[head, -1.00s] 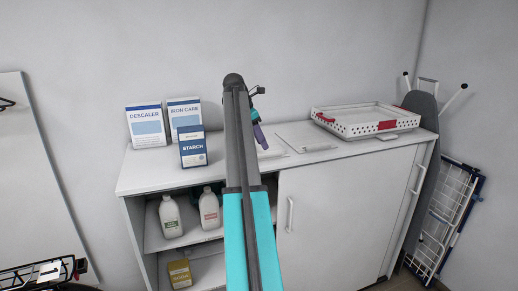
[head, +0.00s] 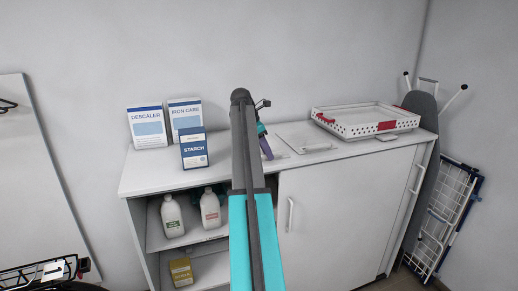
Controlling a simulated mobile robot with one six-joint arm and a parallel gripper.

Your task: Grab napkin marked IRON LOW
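A flat white piece (head: 306,137), which looks like a folded napkin, lies on the cabinet top right of my arm. No marking on it is readable from here, so I cannot tell if it says IRON LOW. My gripper (head: 266,148) is partly hidden behind my own grey arm link. A purple finger-like part points down near the cabinet top, just left of the white piece. I cannot tell whether it touches anything, and its opening is hidden.
A white perforated basket (head: 366,121) with red parts stands on the right of the cabinet top (head: 150,180). Starch (head: 194,149), Descaler (head: 147,128) and Iron Care (head: 185,115) boxes stand left. Bottles (head: 210,208) stand on the open shelf. An ironing board (head: 424,150) leans at right.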

